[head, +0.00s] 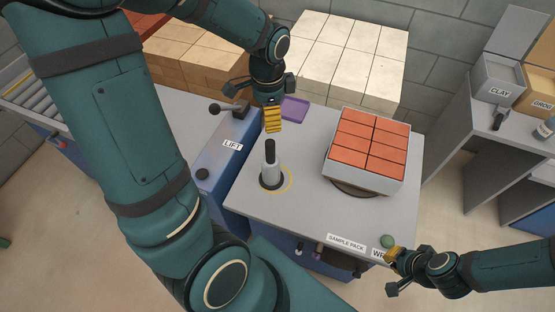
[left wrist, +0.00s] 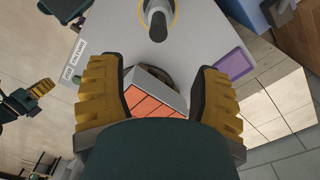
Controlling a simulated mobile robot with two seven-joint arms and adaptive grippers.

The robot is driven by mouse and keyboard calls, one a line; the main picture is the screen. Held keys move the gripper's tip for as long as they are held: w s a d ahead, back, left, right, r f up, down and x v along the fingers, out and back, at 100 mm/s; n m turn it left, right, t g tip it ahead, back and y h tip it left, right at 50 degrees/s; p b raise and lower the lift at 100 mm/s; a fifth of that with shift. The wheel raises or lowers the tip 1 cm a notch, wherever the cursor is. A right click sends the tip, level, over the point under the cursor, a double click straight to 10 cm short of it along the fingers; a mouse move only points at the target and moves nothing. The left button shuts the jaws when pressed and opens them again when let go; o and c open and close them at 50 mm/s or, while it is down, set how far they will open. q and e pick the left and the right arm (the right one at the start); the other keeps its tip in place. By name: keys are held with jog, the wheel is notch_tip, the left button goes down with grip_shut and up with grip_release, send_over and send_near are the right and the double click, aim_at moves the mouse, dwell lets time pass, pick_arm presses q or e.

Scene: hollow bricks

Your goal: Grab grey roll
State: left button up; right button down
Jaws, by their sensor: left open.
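A pack of red bricks (head: 371,141) in a pale tray stands right of the roll. A purple tray (head: 295,109) lies behind it. A lever (head: 229,108) and the LIFT label are to the left. Pale block stacks (head: 350,62) stand behind. The table around the roll is clear.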

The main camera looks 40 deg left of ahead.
aim_at(270, 143)
pick_arm(q)
jog(key=f, duration=0.4)
jog(key=f+b, duration=0.1)
jog(key=f, duration=0.2)
jog(key=shift+s+f, duration=0.2)
jog(key=shift+f, duration=0.2)
jog(key=shift+d+f+b, duration=0.2)
jog(key=shift+f+b, duration=0.5)
jog(key=shift+f, duration=2.1)
jog(key=shift+c, duration=0.2)
grip_shut()
